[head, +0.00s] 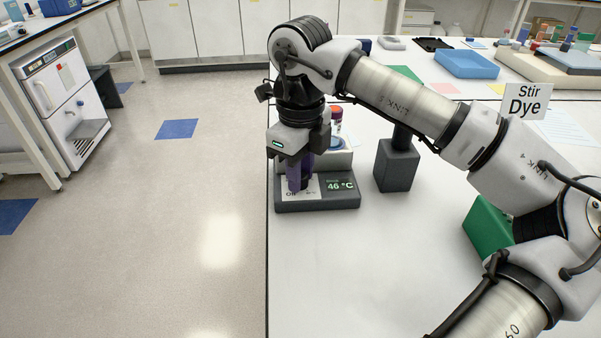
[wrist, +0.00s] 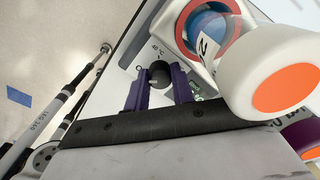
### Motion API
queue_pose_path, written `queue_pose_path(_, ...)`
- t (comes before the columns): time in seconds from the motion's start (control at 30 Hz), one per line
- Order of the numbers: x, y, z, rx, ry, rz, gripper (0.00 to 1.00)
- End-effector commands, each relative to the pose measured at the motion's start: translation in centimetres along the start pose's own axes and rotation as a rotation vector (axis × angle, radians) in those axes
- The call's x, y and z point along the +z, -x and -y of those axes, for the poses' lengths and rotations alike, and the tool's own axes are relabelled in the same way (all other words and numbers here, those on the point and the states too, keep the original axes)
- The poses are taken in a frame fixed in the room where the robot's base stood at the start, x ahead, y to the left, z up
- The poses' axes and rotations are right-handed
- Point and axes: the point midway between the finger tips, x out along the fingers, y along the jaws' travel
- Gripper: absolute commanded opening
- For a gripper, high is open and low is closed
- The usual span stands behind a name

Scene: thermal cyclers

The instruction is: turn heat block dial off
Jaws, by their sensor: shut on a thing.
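The heat block (head: 318,204) is a grey unit at the left edge of the white bench, with a dark display (head: 341,186) reading 46 °C. Its dial (wrist: 159,72) is a small black knob on the pale front panel in the wrist view; in the head view my gripper hides it. My gripper (head: 297,187) points down over the left part of the panel. In the wrist view its purple fingers (wrist: 160,84) stand on either side of the dial, shut on it. The dial's pointer is too small to read.
Tubes stand in the block behind the dial; a white one with an orange top (wrist: 284,90) is close to my gripper. A dark grey stand (head: 397,167) is to the right. A green block (head: 488,228) lies near my arm. The front bench is clear.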

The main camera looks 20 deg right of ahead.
Motion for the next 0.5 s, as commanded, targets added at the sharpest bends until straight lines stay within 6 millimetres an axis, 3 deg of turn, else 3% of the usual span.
queue_pose_path(0.5, 0.05, 0.09, 0.01, -0.001, 0.041, 0.002, 0.01)
